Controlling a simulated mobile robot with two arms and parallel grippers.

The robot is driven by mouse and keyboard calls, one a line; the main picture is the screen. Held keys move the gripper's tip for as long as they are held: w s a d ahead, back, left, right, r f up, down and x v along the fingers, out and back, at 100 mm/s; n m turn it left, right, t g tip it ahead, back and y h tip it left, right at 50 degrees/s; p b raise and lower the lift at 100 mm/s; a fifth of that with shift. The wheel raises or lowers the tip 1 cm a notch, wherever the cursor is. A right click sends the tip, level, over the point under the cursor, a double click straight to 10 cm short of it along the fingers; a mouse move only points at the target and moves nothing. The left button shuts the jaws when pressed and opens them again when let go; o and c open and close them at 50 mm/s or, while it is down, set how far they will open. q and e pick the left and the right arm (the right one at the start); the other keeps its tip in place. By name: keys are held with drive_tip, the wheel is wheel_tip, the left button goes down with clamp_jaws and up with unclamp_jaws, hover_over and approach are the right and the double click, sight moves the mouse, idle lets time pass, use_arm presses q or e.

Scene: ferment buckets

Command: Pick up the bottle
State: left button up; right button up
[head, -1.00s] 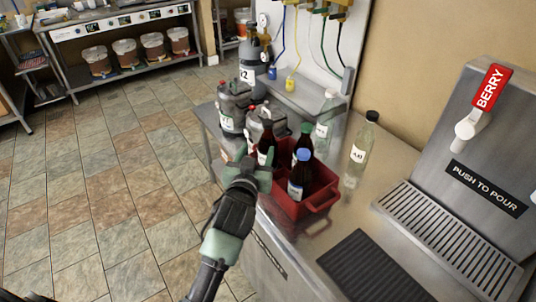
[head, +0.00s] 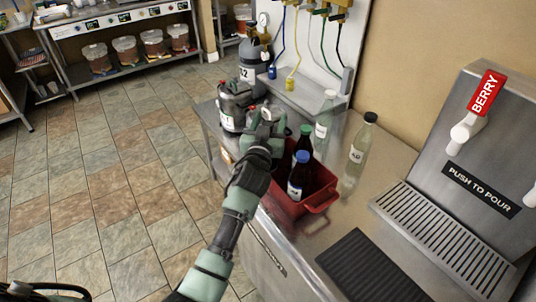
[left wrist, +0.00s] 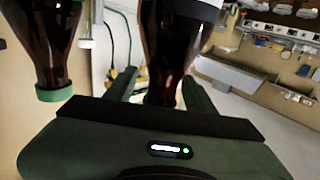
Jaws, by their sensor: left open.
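My left gripper (head: 265,124) is over the back left part of a red crate (head: 322,200) on the steel counter. In the left wrist view, which looks upside down, its fingers are open on either side of the neck of a dark brown bottle (left wrist: 175,50). That bottle's cap is hidden behind the gripper body, and the arm covers the bottle in the head view. A green-capped dark bottle (head: 304,143) and a blue-capped dark bottle (head: 300,180) stand upright in the crate. The green-capped one also shows in the left wrist view (left wrist: 45,50). My right gripper is out of view.
Clear bottles (head: 360,145) (head: 323,122) stand behind the crate. A black ribbed mat (head: 372,268) and a steel drink dispenser (head: 450,150) are to the right. Bare counter lies between crate and dispenser.

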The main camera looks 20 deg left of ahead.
use_arm(q)
drive_tip(key=shift+s, duration=0.1)
clamp_jaws()
idle(1.2)
drive_tip(key=shift+r, duration=0.1)
